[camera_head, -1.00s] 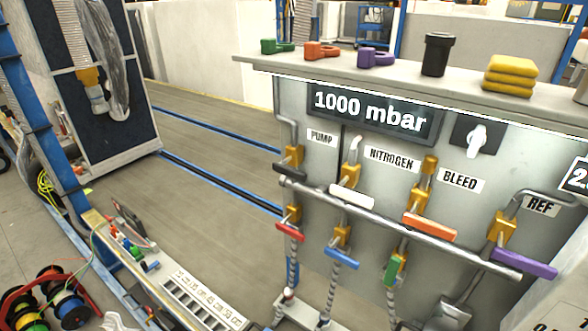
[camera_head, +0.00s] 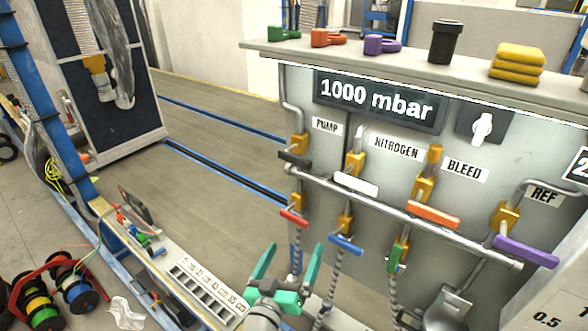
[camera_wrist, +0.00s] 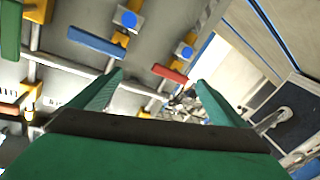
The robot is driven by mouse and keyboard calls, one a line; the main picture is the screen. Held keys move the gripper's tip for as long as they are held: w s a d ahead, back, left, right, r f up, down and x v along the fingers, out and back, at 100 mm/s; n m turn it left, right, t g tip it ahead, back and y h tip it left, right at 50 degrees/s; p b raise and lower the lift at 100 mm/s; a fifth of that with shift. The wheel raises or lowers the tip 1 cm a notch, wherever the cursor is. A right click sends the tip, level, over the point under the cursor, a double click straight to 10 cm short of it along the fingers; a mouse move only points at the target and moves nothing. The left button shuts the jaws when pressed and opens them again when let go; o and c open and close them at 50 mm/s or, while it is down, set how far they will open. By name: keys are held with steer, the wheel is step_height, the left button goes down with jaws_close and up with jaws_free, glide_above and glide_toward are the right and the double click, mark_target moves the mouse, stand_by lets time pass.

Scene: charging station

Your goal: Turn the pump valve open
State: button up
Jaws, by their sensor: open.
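The pump valve is the leftmost upper valve on the grey panel, under the PUMP label. Its black handle (camera_head: 294,158) lies roughly crosswise on a brass body (camera_head: 299,143). A red-handled valve (camera_head: 293,217) sits below it on the same line. My gripper (camera_head: 291,256) has green fingers, spread open and empty, low in front of the panel, below the red handle. In the wrist view the open fingers (camera_wrist: 155,85) frame the red handle (camera_wrist: 170,74), with the blue handle (camera_wrist: 95,41) to its left. I cannot make out the black handle there.
A horizontal pipe (camera_head: 400,216) crosses the panel. White (camera_head: 356,184), orange (camera_head: 433,215) and purple (camera_head: 525,252) handles stand to the right; blue (camera_head: 345,244) and green (camera_head: 393,259) ones hang lower. The panel's top ledge (camera_head: 400,59) holds several loose items. Floor left of the panel is open.

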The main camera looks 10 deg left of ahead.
steer(key=w+a+r+m+h, duration=0.1)
steer(key=a+r+m, duration=0.1)
steer(key=r, duration=0.3)
steer(key=w+a+r+m+h, duration=0.1)
steer(key=w+a+r, duration=0.1)
steer(key=r, duration=0.3)
steer(key=m+g+h, duration=0.1)
steer(key=m+h, duration=0.2)
steer(key=m, duration=0.1)
glide_toward(292, 160)
steer(key=x, duration=1)
steer(key=shift+w+d, duration=0.25)
steer(key=shift+w, duration=0.05)
steer(key=c, duration=1.4)
steer(key=shift+a, duration=0.1)
steer(key=shift+c, duration=0.6)
